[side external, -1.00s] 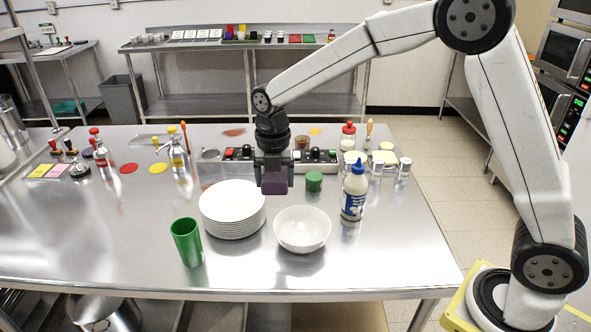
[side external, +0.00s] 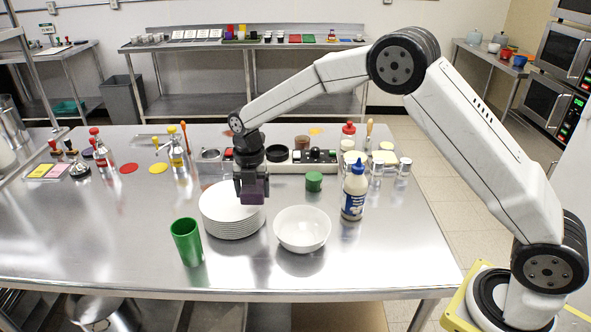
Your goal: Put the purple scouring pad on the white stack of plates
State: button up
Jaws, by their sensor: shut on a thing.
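The purple scouring pad (side external: 252,196) is held in my gripper (side external: 251,182), which is shut on it and points down. The white stack of plates (side external: 217,212) stands on the steel table. The pad appears over the right part of the stack, near its rim. I cannot tell whether the pad touches the top plate or hangs a little above it.
A white bowl (side external: 302,230) stands just right of the plates, and a green cup (side external: 187,242) stands at their front left. A blue and white bottle (side external: 354,191) and a small green container (side external: 314,181) are to the right. The front left of the steel table (side external: 90,240) is clear.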

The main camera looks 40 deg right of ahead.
aim_at(253, 210)
jog(key=shift+w+f, duration=0.3)
jog(key=shift+f, duration=1.55)
jog(key=o, duration=1)
jog(key=shift+f, duration=0.1)
notch_tip(253, 210, up, 12)
jog(key=shift+r, duration=0.15)
jog(key=shift+s, duration=0.1)
